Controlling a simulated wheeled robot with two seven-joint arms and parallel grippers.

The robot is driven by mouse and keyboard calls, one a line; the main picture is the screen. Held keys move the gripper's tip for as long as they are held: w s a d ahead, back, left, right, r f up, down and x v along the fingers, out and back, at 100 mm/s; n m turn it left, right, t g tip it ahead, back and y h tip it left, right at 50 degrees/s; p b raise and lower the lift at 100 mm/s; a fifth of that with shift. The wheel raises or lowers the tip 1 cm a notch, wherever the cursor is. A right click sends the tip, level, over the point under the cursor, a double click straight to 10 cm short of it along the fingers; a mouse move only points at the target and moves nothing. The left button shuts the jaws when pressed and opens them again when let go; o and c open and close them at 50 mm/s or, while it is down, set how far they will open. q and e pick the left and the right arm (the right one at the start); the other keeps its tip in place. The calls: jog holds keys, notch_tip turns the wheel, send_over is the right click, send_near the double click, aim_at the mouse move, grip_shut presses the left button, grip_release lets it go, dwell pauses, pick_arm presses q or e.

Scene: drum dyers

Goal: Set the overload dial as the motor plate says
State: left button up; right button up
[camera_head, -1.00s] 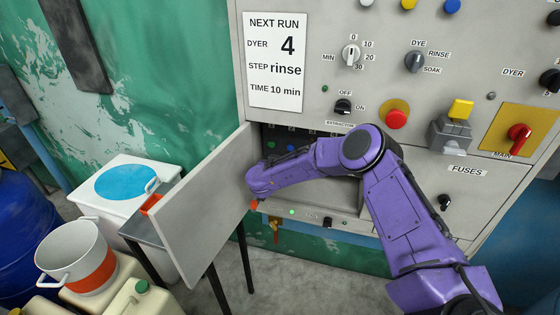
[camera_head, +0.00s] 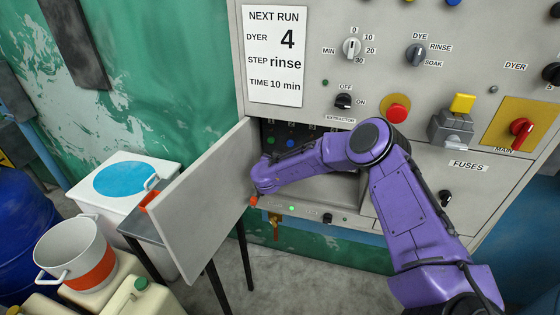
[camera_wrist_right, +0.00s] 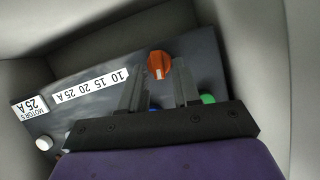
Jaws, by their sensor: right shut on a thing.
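In the right wrist view an orange dial (camera_wrist_right: 159,66) with a white mark sits on a dark panel (camera_wrist_right: 205,62). The mark is on the dial's lower side in the picture. My right gripper (camera_wrist_right: 157,72) is shut on the dial, one finger on each side. A white scale strip (camera_wrist_right: 90,86) beside it reads 10 15 20 25 A, upside down. The motor plate (camera_wrist_right: 30,106) reads MOTOR 5, 25 A, also upside down. In the head view my right arm (camera_head: 310,160) reaches into an open compartment; its fingers and the dial are hidden there. My left gripper is not in view.
The open grey door (camera_head: 200,200) stands left of my right wrist. Blue and green parts show inside the compartment. Switches and a red button (camera_head: 397,112) are on the cabinet face above. A white tub (camera_head: 125,185) and a pot (camera_head: 75,250) stand left.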

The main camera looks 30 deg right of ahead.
jog(key=m+t+b, duration=0.2)
jog(key=m+b, duration=0.1)
jog(key=b, duration=0.3)
jog(key=f+m+t+y+b, duration=0.1)
jog(key=m+b, duration=0.2)
jog(key=b, duration=0.3)
jog(key=s+d+f+m+t+b, duration=0.1)
jog(key=m+t+b, duration=0.1)
jog(key=m+b, duration=0.2)
jog(key=shift+f+t+y+b, duration=0.2)
jog(key=shift+t+y+b, duration=0.15)
jog(key=shift+b, duration=0.6)
jog(key=m+h+b, duration=0.1)
jog(key=m+b, duration=0.3)
jog(key=b, duration=0.4)
jog(key=f+m+t+h+b, duration=0.1)
jog(key=m+b, duration=0.4)
jog(key=b, duration=0.3)
jog(key=m+t+h+b, duration=0.1)
jog(key=m+b, duration=0.3)
jog(key=b, duration=0.4)
jog(key=shift+w+a+f+m+t+h, duration=0.2)
jog(key=shift+a+f+m+t+h, duration=0.1)
jog(key=shift+h, duration=0.25)
jog(key=shift+w+r+m+h+b, duration=0.1)
jog(key=shift+r+m+h+b, duration=0.15)
jog(key=shift+m+h+b, duration=0.75)
jog(key=shift+m+y+b, duration=0.3)
jog(key=shift+y+b, duration=0.1)
jog(key=shift+b, duration=0.05)
